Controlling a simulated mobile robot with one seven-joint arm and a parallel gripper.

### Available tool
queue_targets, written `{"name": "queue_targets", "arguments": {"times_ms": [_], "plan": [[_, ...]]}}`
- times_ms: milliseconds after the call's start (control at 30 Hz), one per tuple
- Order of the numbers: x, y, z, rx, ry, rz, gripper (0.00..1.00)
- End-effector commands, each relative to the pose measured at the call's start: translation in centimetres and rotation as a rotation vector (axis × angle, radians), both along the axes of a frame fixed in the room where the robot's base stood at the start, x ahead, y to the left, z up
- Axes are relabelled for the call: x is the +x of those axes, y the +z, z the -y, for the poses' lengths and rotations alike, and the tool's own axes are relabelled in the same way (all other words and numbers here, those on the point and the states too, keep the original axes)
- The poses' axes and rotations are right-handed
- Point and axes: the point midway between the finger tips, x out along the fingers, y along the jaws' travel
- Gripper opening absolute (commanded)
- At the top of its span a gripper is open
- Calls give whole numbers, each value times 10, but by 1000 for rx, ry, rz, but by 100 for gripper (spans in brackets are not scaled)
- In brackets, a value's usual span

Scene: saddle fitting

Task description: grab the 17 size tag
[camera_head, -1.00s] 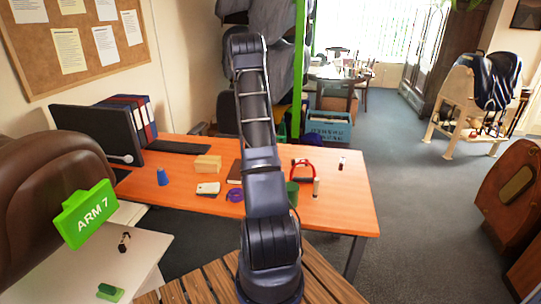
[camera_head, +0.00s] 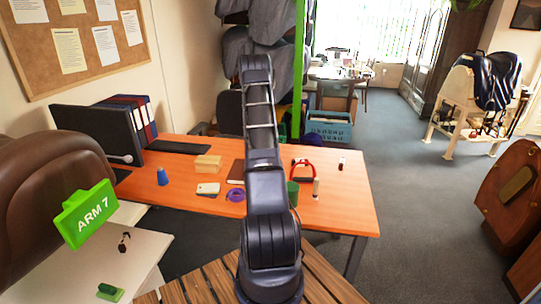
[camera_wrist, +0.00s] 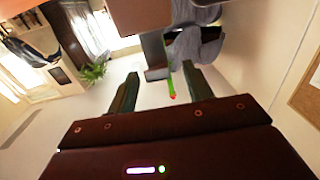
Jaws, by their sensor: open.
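I cannot make out a size tag marked 17 in either view. Several small items lie on the orange desk (camera_head: 345,215), too small to read any number on them. My gripper (camera_wrist: 160,70) shows in the wrist view with its two dark fingers apart and nothing between them. It is raised in the air, away from the desk, and the wrist view is upside down, looking across the room. In the head view my gripper is hidden behind my arm.
On the desk are a blue cup-like item (camera_head: 162,177), a tan block (camera_head: 207,163), a purple roll (camera_head: 235,195), a green cup (camera_head: 293,190) and a red-handled item (camera_head: 302,166).

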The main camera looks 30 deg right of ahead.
Motion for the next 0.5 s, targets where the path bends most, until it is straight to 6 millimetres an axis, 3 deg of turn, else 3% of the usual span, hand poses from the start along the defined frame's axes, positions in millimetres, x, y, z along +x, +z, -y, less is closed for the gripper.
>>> {"name": "queue_targets", "arguments": {"times_ms": [300,500], "plan": [[28,-2,29,-1,0,1,51],[33,-2,33,-1,0,1,51]]}}
